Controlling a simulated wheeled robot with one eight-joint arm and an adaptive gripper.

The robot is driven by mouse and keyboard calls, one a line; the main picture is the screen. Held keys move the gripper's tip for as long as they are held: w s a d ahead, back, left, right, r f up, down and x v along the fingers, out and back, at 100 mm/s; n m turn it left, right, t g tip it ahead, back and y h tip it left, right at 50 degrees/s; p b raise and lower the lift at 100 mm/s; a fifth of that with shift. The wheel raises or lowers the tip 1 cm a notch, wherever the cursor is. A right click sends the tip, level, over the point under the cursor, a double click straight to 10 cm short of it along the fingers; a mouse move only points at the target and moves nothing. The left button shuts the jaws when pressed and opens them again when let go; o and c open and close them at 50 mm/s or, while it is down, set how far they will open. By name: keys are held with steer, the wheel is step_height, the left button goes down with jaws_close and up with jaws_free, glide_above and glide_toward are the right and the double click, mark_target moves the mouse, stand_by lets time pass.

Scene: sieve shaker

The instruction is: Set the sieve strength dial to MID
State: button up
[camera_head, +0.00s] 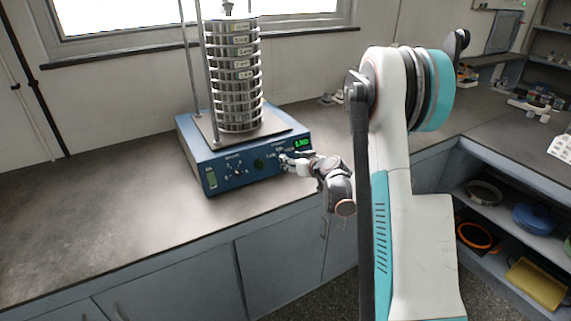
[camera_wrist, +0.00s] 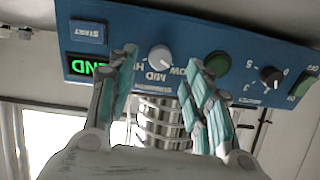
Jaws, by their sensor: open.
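The sieve strength dial (camera_wrist: 159,57) is a pale grey round knob on the blue front panel of the shaker base (camera_head: 212,160). In the wrist view the panel appears upside down, with HI, MID and LOW lettered around the dial. I cannot clearly tell where its pointer stands. My gripper (camera_wrist: 163,60) is open, with one finger on each side of the dial in that view. Contact with the dial cannot be made out. In the head view my gripper (camera_head: 284,158) is at the right part of the panel and largely covers the dial.
A tall sieve stack (camera_head: 233,75) stands on the shaker between metal rods. The panel also has a START button (camera_wrist: 88,31), a green END display (camera_wrist: 88,67), a green button (camera_wrist: 217,64) and a black dial (camera_wrist: 270,77). The counter (camera_head: 90,220) left of the shaker is clear.

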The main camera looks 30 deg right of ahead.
steer(key=b+x, duration=0.1)
steer(key=x, duration=0.4)
steer(key=shift+w+f, duration=0.1)
steer(key=c, duration=1.1)
